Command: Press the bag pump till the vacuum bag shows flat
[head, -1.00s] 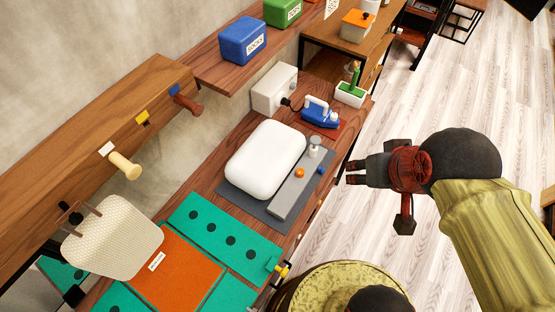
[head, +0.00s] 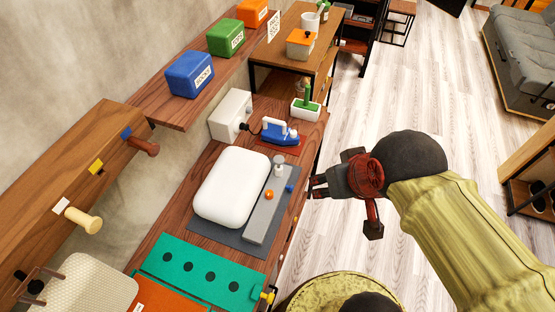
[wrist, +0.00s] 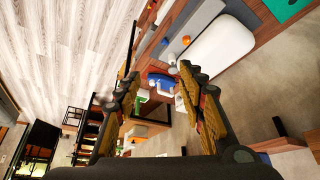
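The vacuum bag (head: 232,188) is a white, puffed-up pillow shape lying on a dark grey mat on the wooden bench. It also shows in the wrist view (wrist: 222,47). Beside it on the right is a grey bar (head: 262,218) bearing the bag pump, a pale round-topped knob (head: 279,166), with an orange button (head: 269,195) and a blue knob (head: 290,187). My gripper (head: 313,186) is in the air to the right of the bar, past the bench edge. In the wrist view its fingers (wrist: 156,80) are spread apart with nothing between them.
A blue iron (head: 280,132) on a red pad and a white box (head: 231,114) stand behind the bag. A green board (head: 205,265) lies in front. A shelf with pegs (head: 90,165) runs along the left wall.

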